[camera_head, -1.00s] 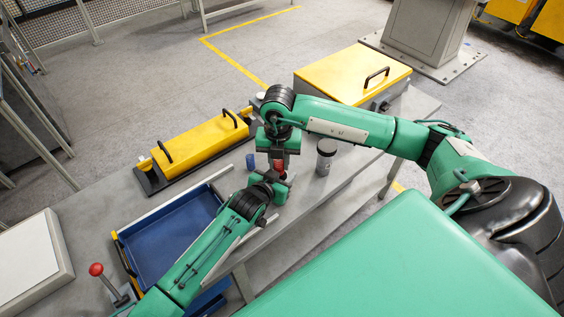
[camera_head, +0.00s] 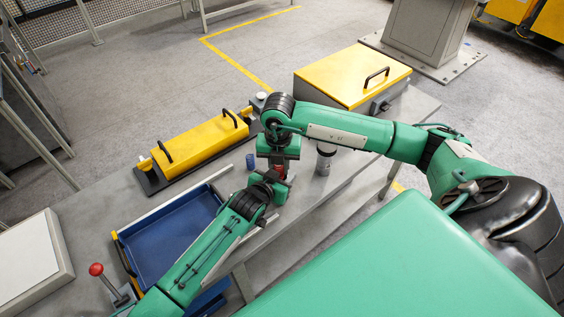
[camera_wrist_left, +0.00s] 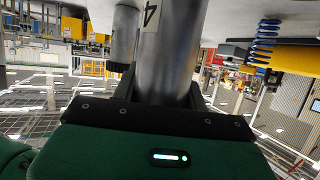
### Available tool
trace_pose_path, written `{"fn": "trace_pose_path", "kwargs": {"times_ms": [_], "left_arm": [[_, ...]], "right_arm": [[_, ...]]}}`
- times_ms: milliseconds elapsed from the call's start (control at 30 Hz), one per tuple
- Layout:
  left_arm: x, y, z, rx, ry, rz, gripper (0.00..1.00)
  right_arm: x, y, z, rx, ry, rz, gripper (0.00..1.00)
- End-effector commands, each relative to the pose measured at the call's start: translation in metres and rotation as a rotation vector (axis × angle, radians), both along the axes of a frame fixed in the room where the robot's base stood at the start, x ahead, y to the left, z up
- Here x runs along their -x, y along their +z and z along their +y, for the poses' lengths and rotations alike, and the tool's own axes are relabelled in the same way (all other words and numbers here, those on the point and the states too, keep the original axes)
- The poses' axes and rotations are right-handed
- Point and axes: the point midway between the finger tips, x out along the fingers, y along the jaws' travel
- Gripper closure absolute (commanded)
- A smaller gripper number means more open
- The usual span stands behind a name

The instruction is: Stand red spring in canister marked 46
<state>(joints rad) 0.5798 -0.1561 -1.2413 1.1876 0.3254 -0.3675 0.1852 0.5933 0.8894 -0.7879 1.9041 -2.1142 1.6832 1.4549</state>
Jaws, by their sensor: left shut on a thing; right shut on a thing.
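The red spring (camera_head: 281,172) shows as a small red patch under my right gripper (camera_head: 279,164), which is shut on it. My left gripper (camera_head: 275,185) is just below it in the head view, its hand right beside the spring. In the left wrist view my left gripper (camera_wrist_left: 160,98) is shut on a grey metal canister (camera_wrist_left: 165,65). Its white label shows a 4; the rest of the label is cut off. The canister is mostly hidden by my grippers in the head view. I cannot tell whether the spring is inside it.
A blue spring (camera_head: 250,161) stands left of my grippers, also in the left wrist view (camera_wrist_left: 264,45). A dark-topped canister (camera_head: 325,157) stands to the right. A blue tray (camera_head: 133,262), yellow-lidded fixture (camera_head: 200,143) and yellow-lidded box (camera_head: 345,72) are on the bench.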

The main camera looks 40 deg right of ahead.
Motion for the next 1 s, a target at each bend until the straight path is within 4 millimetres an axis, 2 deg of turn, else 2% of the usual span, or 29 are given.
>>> {"fn": "trace_pose_path", "kwargs": {"times_ms": [867,900,967,1000], "left_arm": [[0.003,0.004,-0.004,0.009,-0.007,-0.005,0.88],[0.003,0.004,-0.004,0.01,-0.008,-0.005,0.88],[0.003,0.004,-0.004,0.011,-0.008,-0.005,0.88],[0.003,0.005,-0.005,0.011,-0.009,-0.005,0.88]], "right_arm": [[0.002,-0.025,0.001,0.001,0.0,0.007,0.96],[0.002,-0.026,0.001,0.001,0.0,0.007,0.67],[0.002,-0.026,0.001,0.001,0.0,0.007,0.56],[0.002,-0.026,0.001,0.0,0.0,0.006,0.56]]}}
